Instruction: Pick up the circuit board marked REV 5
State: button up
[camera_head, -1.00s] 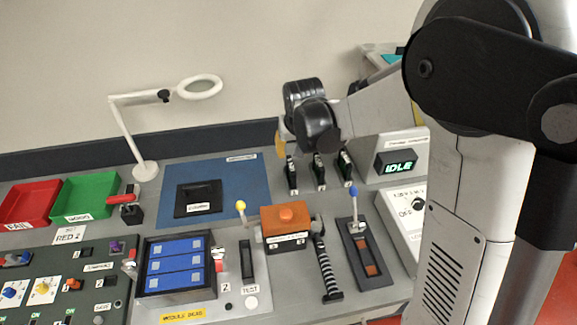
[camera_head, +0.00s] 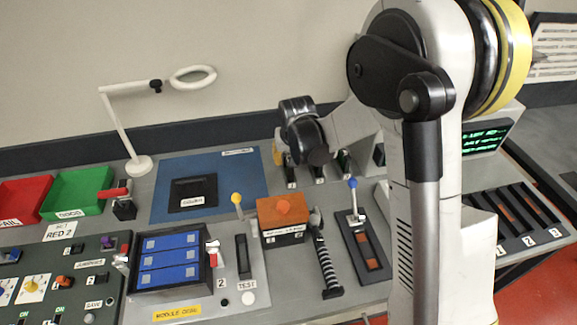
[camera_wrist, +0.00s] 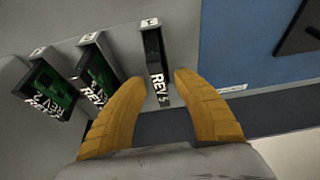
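Three upright circuit boards stand in a row of slots. In the wrist view, the right one (camera_wrist: 156,65) has a dark edge with a white REV label; its last character looks like a 5 but is hard to read. The middle board (camera_wrist: 97,72) and the left board (camera_wrist: 50,88), which seems to read REV 2, show green faces. My gripper (camera_wrist: 160,76) is open, its yellow fingers on either side of the right board, with gaps visible. In the head view, that board (camera_head: 291,173) is the leftmost, below my gripper (camera_head: 279,155), whose fingers are partly hidden.
The neighbouring boards stand close beside one finger. A blue mat (camera_head: 232,165) with a black tray (camera_head: 192,194) lies left of the boards. An orange-topped box (camera_head: 282,208) and a blue-knobbed lever (camera_head: 353,190) stand in front. A ring lamp (camera_head: 138,164) stands farther left.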

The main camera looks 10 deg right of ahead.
grip_shut()
jog(key=shift+r, duration=0.1)
